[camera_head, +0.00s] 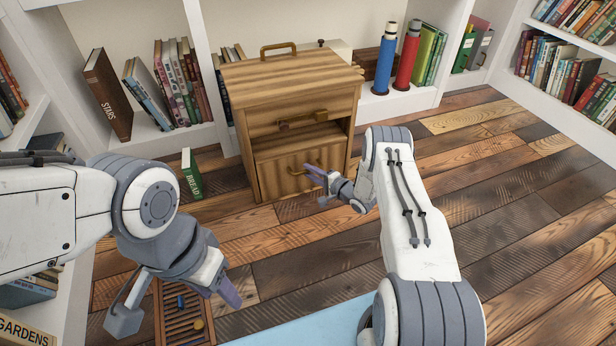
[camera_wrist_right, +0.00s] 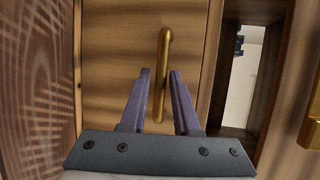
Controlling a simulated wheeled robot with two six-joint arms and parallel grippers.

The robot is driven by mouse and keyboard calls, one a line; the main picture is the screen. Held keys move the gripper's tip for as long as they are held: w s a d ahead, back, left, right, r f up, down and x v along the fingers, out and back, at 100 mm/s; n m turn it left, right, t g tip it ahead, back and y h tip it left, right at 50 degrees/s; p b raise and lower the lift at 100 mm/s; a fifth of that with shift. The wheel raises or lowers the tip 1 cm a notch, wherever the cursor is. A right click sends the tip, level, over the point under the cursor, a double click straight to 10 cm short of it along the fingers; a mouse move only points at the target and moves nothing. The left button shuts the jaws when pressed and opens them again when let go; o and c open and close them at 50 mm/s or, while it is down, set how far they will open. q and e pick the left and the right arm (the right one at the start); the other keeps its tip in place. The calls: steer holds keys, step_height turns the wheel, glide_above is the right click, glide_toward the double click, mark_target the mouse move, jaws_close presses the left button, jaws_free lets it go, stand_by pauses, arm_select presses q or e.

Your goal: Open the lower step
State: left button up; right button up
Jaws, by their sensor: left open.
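The wooden step cabinet (camera_head: 290,75) stands on the plank floor against the shelves. Its lower step front (camera_head: 275,176) looks closed and has a small brass handle (camera_head: 304,169). My right gripper (camera_head: 316,175) is open at that handle. In the right wrist view the brass handle (camera_wrist_right: 163,60) runs between the two purple fingers (camera_wrist_right: 160,72), with a gap visible on each side. Whether the fingertips reach past the bar is hard to tell. My left gripper (camera_head: 230,290) is open and empty, low over the floor at the left, away from the cabinet.
An upper brass-handled front (camera_head: 305,120) sits above a dark opening (camera_head: 335,135). A green book (camera_head: 192,175) stands left of the cabinet. A slatted tray (camera_head: 172,325) with small items lies below my left gripper. The floor right of my right arm is clear.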

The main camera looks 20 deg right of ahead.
steer(key=shift+w+a, duration=0.3)
steer(key=shift+w, duration=0.35)
jaws_close()
steer(key=shift+f, duration=0.1)
stand_by(0.9)
